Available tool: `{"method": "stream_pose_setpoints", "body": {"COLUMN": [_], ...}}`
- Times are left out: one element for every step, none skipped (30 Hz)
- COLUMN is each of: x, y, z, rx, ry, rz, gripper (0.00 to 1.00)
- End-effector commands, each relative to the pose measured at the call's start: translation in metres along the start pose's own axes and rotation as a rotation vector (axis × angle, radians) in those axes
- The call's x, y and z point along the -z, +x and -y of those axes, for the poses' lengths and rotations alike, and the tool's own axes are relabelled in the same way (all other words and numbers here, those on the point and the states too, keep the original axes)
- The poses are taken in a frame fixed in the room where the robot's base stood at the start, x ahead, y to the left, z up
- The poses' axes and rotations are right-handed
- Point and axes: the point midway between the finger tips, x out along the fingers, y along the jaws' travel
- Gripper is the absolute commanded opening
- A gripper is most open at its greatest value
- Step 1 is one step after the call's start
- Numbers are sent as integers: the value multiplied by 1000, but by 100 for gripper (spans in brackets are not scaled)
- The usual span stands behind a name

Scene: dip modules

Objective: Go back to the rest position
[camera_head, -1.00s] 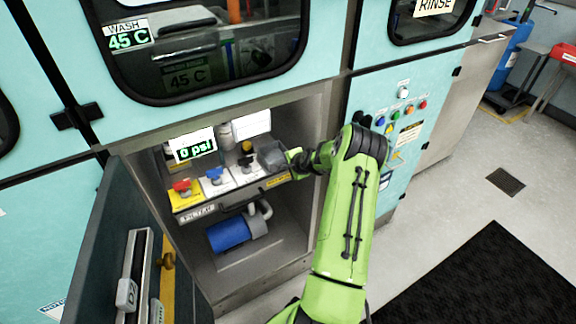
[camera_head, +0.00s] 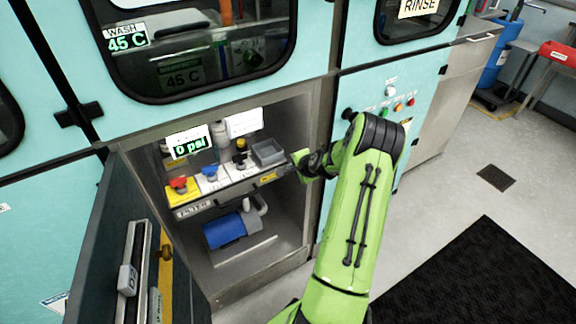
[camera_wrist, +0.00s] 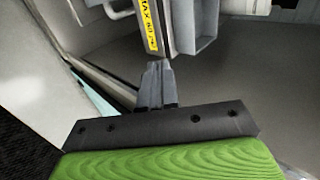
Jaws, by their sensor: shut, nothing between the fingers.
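My green arm reaches from the bottom of the head view to the right side of an open cabinet bay. My gripper (camera_wrist: 157,80) shows in the wrist view with its dark fingers together and nothing between them.
The bay holds a panel with red (camera_head: 180,184), blue (camera_head: 211,174) and black valves, a grey tray (camera_head: 268,153), a "0 psi" display (camera_head: 189,142) and a blue pump (camera_head: 230,230). The open door (camera_head: 120,220) stands at left. Floor at right is clear around a black mat (camera_head: 480,275).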

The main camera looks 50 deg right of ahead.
Motion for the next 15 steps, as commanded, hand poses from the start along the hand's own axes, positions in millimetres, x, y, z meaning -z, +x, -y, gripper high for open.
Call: {"method": "stream_pose_setpoints", "body": {"x": [1,0,1,0,0,0,0,0,0,0,0,0,0,0,0], "y": [-12,-17,-24,-27,-30,-33,-35,-36,-36,-36,-36,-36,-36,-36,-36], "z": [2,2,1,1,1,0,0,0,0,0,-1,-1,-1,-1,-1], "rx": [0,0,-1,-1,-1,-1,-1,-1,-1,-1,-1,-1,-1,-1,-1], "ry": [1,2,2,2,1,1,1,1,1,1,1,1,1,1,1], "rz": [-2,-1,-2,-2,-1,1,1,1,1,1,1,1,1,1,1], "gripper": [0,0,0,0,0,0,0,0,0,0,0,0,0,0,0]}}
